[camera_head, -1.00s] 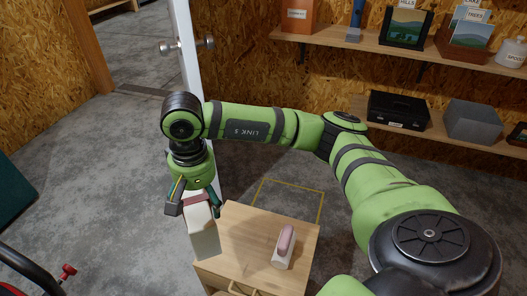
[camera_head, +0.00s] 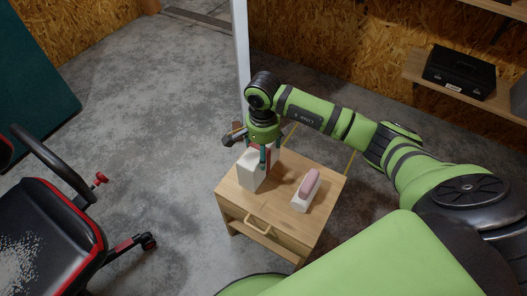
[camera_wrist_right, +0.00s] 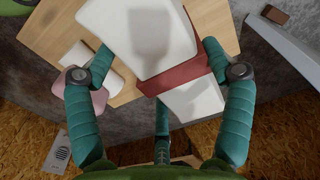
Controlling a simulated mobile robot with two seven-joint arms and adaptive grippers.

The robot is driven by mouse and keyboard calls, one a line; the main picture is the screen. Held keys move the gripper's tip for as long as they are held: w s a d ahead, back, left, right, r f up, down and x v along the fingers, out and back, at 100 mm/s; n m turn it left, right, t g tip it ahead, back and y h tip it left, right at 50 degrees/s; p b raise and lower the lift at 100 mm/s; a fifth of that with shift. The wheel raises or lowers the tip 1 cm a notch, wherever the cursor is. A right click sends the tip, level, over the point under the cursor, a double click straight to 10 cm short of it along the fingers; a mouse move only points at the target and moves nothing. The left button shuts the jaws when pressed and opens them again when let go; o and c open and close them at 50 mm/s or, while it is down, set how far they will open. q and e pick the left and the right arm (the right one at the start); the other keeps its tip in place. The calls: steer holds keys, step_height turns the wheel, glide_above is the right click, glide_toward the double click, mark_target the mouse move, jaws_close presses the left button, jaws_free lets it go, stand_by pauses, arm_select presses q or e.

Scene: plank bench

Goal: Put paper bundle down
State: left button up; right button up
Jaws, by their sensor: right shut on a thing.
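The paper bundle (camera_head: 253,171) is a white block with a dark red band. My right gripper (camera_head: 263,152) is above it, shut on it, and covers part of the band. In the head view the bundle is upright over the back left part of the small wooden cabinet top (camera_head: 276,192). I cannot tell whether its base touches the top. My left gripper is not in view.
The front of the top is bare. A black and red seat (camera_head: 50,235) is at the left. A shelf with a black case (camera_head: 458,74) is at the right.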

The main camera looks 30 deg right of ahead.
steer(key=shift+f, duration=0.95)
steer(key=o, duration=1.6)
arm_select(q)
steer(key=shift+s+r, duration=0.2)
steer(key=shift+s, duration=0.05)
